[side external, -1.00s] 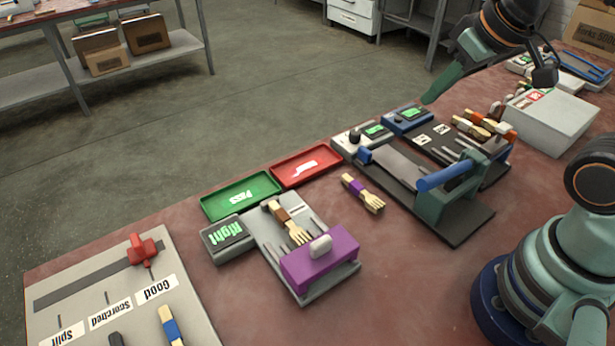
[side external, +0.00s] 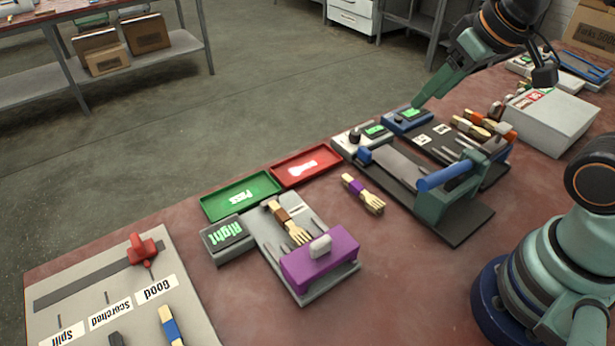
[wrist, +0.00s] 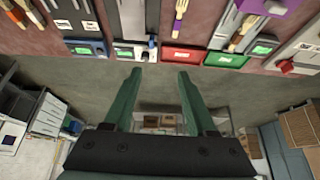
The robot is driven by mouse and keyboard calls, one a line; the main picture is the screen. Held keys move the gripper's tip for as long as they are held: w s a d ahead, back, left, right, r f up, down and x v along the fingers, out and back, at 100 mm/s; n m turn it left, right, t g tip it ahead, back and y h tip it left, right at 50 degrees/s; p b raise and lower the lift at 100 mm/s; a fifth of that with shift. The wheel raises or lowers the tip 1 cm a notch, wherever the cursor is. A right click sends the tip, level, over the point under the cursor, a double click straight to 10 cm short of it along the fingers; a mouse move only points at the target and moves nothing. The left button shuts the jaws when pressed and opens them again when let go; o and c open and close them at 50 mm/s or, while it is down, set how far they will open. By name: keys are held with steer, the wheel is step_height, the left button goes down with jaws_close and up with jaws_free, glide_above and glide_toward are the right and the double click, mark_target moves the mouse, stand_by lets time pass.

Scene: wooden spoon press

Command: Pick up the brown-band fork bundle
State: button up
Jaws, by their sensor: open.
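The brown-band fork bundle (side external: 290,223) lies on a grey fixture (side external: 262,222) with the purple block (side external: 320,257) at its near end, its tines pointing toward that block. It also shows in the wrist view (wrist: 241,36) at the upper right. My gripper (side external: 415,104) is at the upper right of the side view, above the far table edge near a blue unit, well away from the bundle. In the wrist view its two green fingers (wrist: 160,72) are apart with nothing between them.
A purple-band fork bundle (side external: 363,193) lies on the bare red table. Green (side external: 215,207) and red (side external: 281,177) trays line the far edge. A press with a blue handle (side external: 443,177) stands right of them. A small display (side external: 226,240) reads "Right". A sorting board (side external: 75,270) is at lower left.

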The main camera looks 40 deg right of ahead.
steer(key=w+a+f+g, duration=0.3)
steer(key=w+a, duration=0.3)
steer(key=a, duration=0.4)
steer(key=g, duration=0.3)
glide_above(291, 224)
steer(key=f, duration=1.4)
steer(key=shift+s+d+f, duration=0.15)
steer(key=shift+s+f, duration=0.15)
steer(key=shift+f, duration=0.05)
steer(key=shift+w+f, duration=0.15)
steer(key=shift+f, duration=1.25)
steer(key=shift+w+f, duration=0.1)
steer(key=shift+f, duration=1.25)
jaws_close()
